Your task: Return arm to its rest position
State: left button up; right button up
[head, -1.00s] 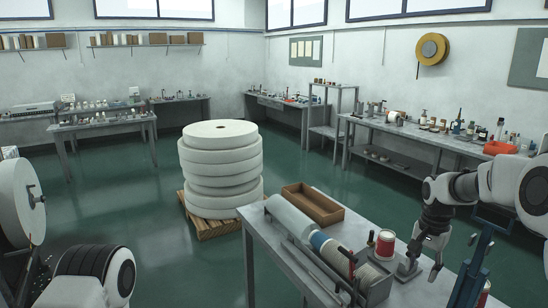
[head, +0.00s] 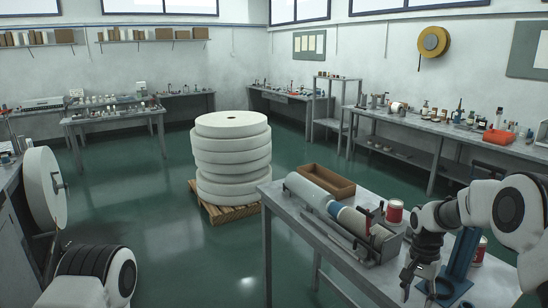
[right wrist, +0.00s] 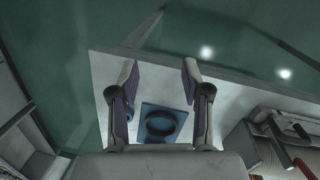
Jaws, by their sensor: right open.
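My right arm comes in from the right in the head view, bent over the near table (head: 295,232). Its gripper (head: 420,285) hangs down near the table's front right part, beside a blue stand (head: 461,262). In the right wrist view the fingers (right wrist: 158,75) are spread apart with nothing between them. Below them is a blue plate (right wrist: 149,111) with a dark ring (right wrist: 161,125) on it, on the pale tabletop. Only a rounded black and white part of my left arm shows at the lower left of the head view; its gripper is out of view.
The near table carries a grey roller machine (head: 318,200), a brown tray (head: 322,180) and red-and-white cans (head: 394,212). A stack of white rolls (head: 232,155) stands on a pallet (head: 222,211). Open green floor (head: 150,215) lies left of it.

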jog(key=s+a+f+n+g+b, duration=0.1)
jog(key=s+a+f+g+b, duration=0.2)
jog(key=s+f, duration=0.9)
jog(key=s+a+f+n+g+b, duration=0.1)
jog(key=s+a+f+b, duration=0.25)
jog(key=s+f, duration=0.8)
jog(key=s+a+f+n+t, duration=0.2)
jog(key=s+f+n, duration=0.1)
jog(key=s, duration=0.6)
jog(key=s+a+f+n+t, duration=0.1)
jog(key=s+a+f+n, duration=0.15)
jog(key=s, duration=0.55)
jog(key=w+t, duration=0.1)
jog(key=w+n+t, duration=0.1)
jog(key=w, duration=0.1)
jog(key=w+d, duration=0.1)
jog(key=shift+w+f+n+t+b, duration=0.15)
jog(key=shift+f+n+t+b, duration=0.1)
jog(key=shift+t+b, duration=0.15)
